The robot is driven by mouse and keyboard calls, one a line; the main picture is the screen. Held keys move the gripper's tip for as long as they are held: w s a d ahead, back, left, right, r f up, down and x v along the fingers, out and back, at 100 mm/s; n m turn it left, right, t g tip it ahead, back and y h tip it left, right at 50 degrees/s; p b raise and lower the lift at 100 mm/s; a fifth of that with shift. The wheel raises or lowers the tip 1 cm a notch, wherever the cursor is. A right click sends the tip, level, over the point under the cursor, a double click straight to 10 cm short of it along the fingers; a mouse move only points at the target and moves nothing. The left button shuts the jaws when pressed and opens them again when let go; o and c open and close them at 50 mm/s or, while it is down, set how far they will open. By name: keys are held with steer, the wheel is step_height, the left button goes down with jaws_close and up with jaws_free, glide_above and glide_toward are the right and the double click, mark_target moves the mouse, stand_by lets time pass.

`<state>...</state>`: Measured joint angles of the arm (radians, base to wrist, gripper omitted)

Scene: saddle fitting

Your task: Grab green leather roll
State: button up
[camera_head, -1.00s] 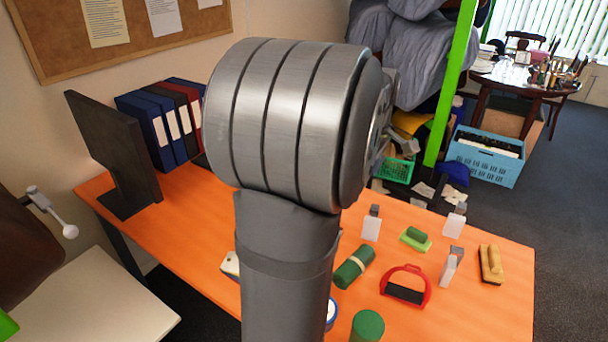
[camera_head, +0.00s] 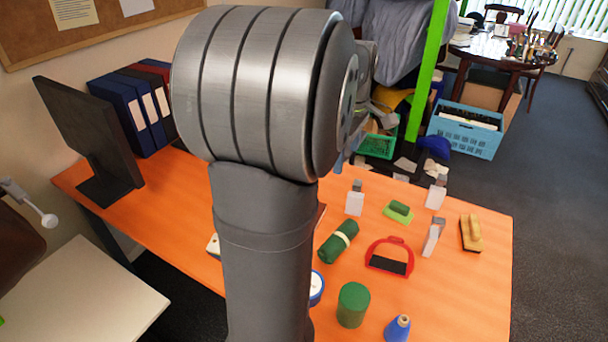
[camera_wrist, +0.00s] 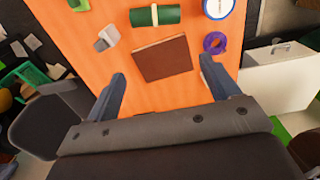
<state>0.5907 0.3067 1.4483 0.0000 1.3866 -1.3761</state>
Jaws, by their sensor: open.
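The green leather roll (camera_head: 338,241) lies on the orange table with a pale band around its middle. It also shows in the wrist view (camera_wrist: 155,15), near the top edge, lying crosswise. My gripper (camera_wrist: 162,85) is open and empty, its two blue-grey fingers wide apart above the table. The roll lies beyond the fingertips, with a brown flat book-like piece (camera_wrist: 162,59) between them and the roll. In the head view my arm hides part of the table, and the gripper's fingers cannot be made out.
A purple ring (camera_wrist: 215,42) and a grey-white block (camera_wrist: 106,38) flank the brown piece. A monitor (camera_head: 92,135) stands at the left.

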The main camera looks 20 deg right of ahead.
steer(key=shift+f, duration=0.15)
steer(key=n+t+h, duration=0.3)
steer(key=n+h, duration=0.1)
steer(key=n, duration=1.2)
glide_toward(338, 237)
steer(key=x, duration=0.7)
steer(key=shift+s+d+f, duration=0.1)
steer(key=shift+s+d, duration=0.1)
steer(key=shift+s, duration=0.05)
steer(key=shift+x, duration=2.75)
steer(key=shift+w+a, duration=0.15)
steer(key=shift+w, duration=0.1)
steer(key=c, duration=1.2)
steer(key=shift+o, duration=0.2)
